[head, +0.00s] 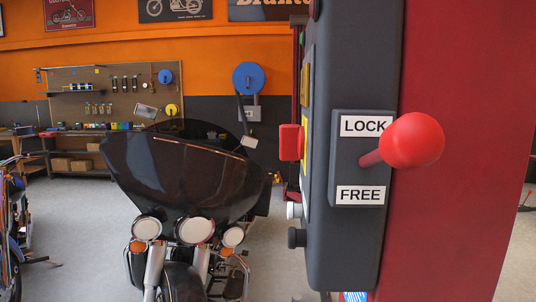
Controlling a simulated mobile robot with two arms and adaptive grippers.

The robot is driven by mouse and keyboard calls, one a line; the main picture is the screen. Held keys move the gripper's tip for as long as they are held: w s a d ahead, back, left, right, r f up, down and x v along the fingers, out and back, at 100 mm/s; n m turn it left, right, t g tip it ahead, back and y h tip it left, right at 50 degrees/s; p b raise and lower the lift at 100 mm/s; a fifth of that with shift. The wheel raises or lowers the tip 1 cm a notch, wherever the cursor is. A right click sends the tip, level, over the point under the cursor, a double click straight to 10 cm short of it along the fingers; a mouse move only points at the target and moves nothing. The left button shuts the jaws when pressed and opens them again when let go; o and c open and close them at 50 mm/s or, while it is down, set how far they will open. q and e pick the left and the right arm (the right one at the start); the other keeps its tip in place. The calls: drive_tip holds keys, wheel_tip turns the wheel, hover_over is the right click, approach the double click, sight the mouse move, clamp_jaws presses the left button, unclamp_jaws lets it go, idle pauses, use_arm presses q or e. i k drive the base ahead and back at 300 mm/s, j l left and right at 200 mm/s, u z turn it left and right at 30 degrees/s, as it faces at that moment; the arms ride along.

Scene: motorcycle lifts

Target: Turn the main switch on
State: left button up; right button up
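A dark grey control box (345,230) on a red column stands close in front of me, right of centre. On its left face, seen almost edge-on, a red knob (291,142) sticks out beside a yellow plate (305,140); it looks like the main switch. I cannot tell its setting from this angle. The box's near side has a lever with a red ball (411,140) between a LOCK label (366,126) and a FREE label (361,195). Neither of my grippers shows.
The red column (455,230) fills the right side. Small white (293,210) and black (297,237) knobs stick out below the red one. A black motorcycle (185,180) stands left of the box. Grey floor (75,240) is open at left.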

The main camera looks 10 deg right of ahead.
sight(291, 136)
drive_tip(key=i+j+z, duration=0.25)
drive_tip(key=z, duration=0.15)
drive_tip(key=i+j+z, duration=0.15)
drive_tip(key=j+z, duration=0.3)
drive_tip(key=l, duration=0.1)
